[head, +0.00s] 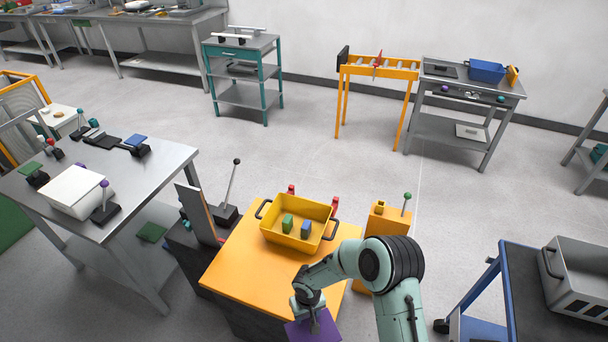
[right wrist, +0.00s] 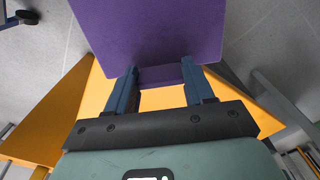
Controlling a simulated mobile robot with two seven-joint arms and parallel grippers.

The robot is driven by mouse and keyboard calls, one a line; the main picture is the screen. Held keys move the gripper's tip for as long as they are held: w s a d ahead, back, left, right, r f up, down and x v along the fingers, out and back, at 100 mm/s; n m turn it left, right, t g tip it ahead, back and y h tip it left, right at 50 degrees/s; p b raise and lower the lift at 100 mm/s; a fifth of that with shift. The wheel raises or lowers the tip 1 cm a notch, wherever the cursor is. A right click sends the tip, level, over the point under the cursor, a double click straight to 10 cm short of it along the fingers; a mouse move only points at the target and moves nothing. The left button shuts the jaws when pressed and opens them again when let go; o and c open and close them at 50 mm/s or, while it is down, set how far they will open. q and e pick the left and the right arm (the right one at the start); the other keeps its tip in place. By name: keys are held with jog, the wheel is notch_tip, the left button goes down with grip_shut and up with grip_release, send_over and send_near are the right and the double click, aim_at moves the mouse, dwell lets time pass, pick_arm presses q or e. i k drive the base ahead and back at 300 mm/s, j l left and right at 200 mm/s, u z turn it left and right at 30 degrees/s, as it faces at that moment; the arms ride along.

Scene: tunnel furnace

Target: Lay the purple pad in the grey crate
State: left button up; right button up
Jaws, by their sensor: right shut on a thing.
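The purple pad (head: 312,330) is at the bottom of the head view, near the front edge of the orange-topped table. My right gripper (head: 313,315) is shut on it. In the right wrist view, the pad (right wrist: 140,35) is a flat purple board that extends beyond the two fingers of the gripper (right wrist: 161,78). The grey crate (head: 578,290) stands at the far right of the head view, well apart from the pad. The crate is partly cut off by the frame edge. My left gripper is not in view.
A yellow bin (head: 275,238) with a green block (head: 287,224) and a blue block (head: 306,228) sits on the orange-topped table (head: 235,265). An orange pedestal (head: 376,230) with a green-knobbed lever stands right of it. The grey crate rests on a blue cart (head: 515,300). Open floor lies between.

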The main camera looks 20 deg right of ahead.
aim_at(583, 291)
jog(key=k+l, duration=0.6)
jog(key=k+l+u, duration=0.15)
jog(key=k+l, duration=1.05)
jog(key=k, duration=0.2)
jog(key=u, duration=0.05)
